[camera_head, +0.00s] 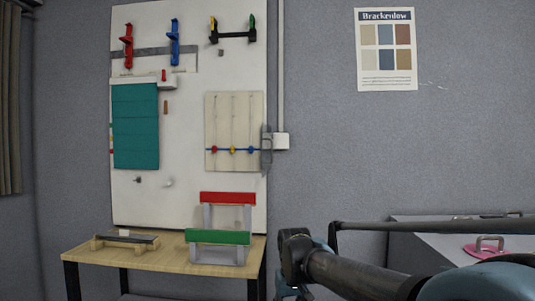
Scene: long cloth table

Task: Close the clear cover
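A clear, see-through panel (266,150), which looks like the clear cover, stands at the right edge of the white wall board. It is seen nearly edge-on, just left of a small white box (281,141) on a vertical conduit. It seems to stand out from the box rather than lie over its front, but its hinge is too small to make out. My arm reaches in from the lower right, below and to the right of the panel, and is apart from it in the picture. My gripper's fingers cannot be made out in this view.
The white board (190,205) carries colored handles, a teal panel (135,126) and a beaded panel (234,131). A wooden table (165,258) below holds a red and green stepped stand (219,237). A grey surface with a pink item (487,250) is at right.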

